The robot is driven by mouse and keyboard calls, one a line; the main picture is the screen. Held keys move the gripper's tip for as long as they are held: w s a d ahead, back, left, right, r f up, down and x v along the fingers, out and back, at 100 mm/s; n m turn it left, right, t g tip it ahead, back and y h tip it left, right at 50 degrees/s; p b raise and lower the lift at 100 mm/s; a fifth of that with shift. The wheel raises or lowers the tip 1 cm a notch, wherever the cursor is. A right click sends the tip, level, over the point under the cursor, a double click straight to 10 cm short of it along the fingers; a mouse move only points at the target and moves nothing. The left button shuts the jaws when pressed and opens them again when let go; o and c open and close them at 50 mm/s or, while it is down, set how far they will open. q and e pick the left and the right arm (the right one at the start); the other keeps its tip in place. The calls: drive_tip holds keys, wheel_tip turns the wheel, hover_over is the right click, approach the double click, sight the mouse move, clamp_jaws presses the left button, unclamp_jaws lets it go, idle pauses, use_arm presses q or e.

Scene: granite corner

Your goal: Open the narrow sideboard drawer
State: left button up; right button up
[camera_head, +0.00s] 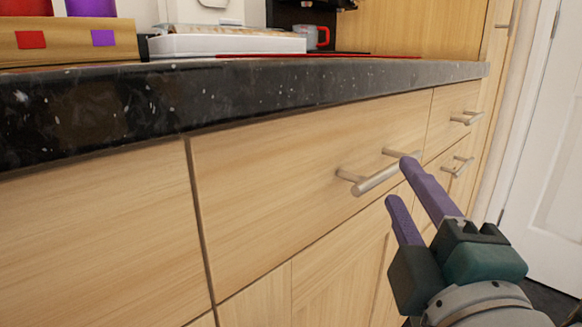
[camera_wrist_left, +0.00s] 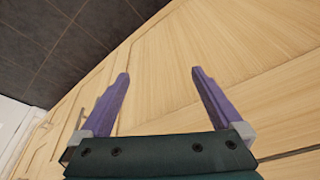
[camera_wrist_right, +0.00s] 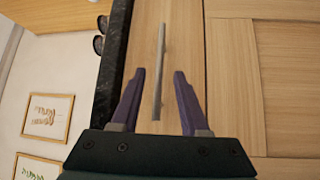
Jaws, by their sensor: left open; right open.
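The wide drawer front (camera_head: 290,180) is pale wood, shut flush under the counter, with a silver bar handle (camera_head: 372,180). A narrower drawer (camera_head: 442,120) with its own bar handle (camera_head: 466,118) is farther right, also shut. My right gripper (camera_head: 398,180) is open, its purple fingers near the right end of the wide drawer's handle. In the right wrist view a bar handle (camera_wrist_right: 160,75) lies lengthwise ahead, its near end between the open fingers; I cannot tell whether they touch. My left gripper (camera_wrist_left: 158,75) is open and empty, facing wooden fronts.
The black speckled countertop (camera_head: 200,100) overhangs the drawers. On it stand a wooden box (camera_head: 70,42), a white tray (camera_head: 225,45) and a red mug (camera_head: 312,37). Cupboard doors (camera_head: 325,275) lie below. A white door (camera_head: 550,160) is at the far right.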

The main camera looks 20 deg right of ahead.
sight(394, 165)
drive_tip(key=x, duration=0.5)
clamp_jaws()
idle(1.4)
